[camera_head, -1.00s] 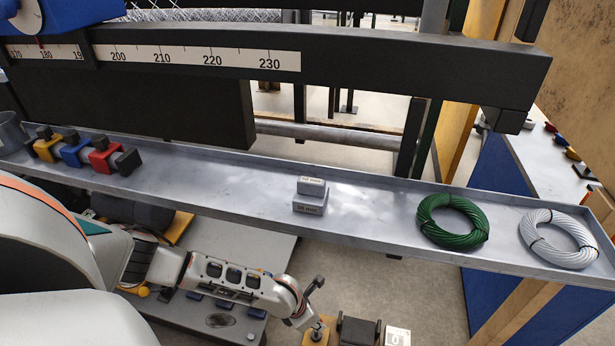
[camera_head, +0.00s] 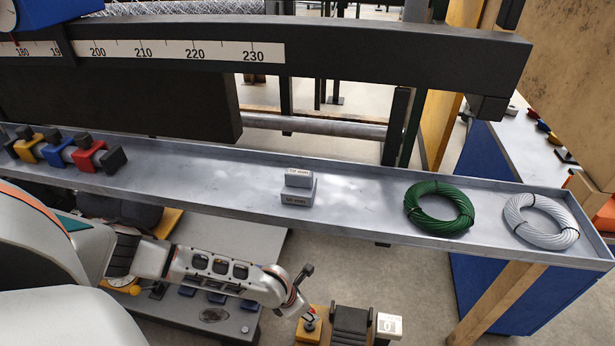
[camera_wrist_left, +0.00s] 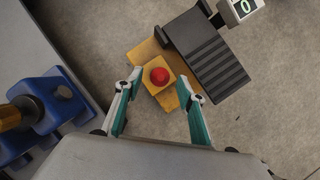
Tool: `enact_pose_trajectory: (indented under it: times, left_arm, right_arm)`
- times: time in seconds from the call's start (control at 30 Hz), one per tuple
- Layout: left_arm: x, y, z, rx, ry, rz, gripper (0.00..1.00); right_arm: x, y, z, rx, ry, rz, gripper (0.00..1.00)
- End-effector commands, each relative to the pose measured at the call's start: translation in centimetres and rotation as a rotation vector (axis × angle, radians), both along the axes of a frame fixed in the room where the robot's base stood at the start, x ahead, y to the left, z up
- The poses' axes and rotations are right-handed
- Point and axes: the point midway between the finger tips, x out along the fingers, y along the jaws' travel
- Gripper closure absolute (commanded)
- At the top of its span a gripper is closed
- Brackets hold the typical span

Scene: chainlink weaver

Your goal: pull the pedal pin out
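The pedal pin is seen as a round red knob (camera_wrist_left: 159,76) on a yellow block (camera_wrist_left: 155,88), beside the black ribbed pedal (camera_wrist_left: 207,58). In the head view the red knob (camera_head: 311,319) is low in the picture, partly covered by my left gripper. My left gripper (camera_wrist_left: 160,80) is open, with one teal-and-grey finger on each side of the knob and a visible gap to both fingers. Its height above the knob is hard to tell. The pedal (camera_head: 350,326) also shows in the head view. My right gripper is not in view.
A white box marked 0 (camera_head: 389,325) stands by the pedal. A grey base plate (camera_head: 232,317) with blue parts lies to the left. Above runs a metal tray (camera_head: 232,187) with grey blocks (camera_head: 299,187), a green coil (camera_head: 439,208) and a white coil (camera_head: 541,221).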

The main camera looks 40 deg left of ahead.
Motion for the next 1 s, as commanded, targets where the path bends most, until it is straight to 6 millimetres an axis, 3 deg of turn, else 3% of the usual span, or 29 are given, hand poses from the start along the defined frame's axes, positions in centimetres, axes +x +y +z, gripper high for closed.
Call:
enact_pose_trajectory:
  times: [0.43, 1.0]
  left_arm:
    - [-2.2, 0.5, 5.2, 0.001, 0.001, -0.001, 0.61]
    - [-2.4, 0.6, 5.8, 0.0, 0.001, 0.001, 0.61]
  right_arm:
    - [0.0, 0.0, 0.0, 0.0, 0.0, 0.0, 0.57]
    - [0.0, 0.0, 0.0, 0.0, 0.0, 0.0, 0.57]
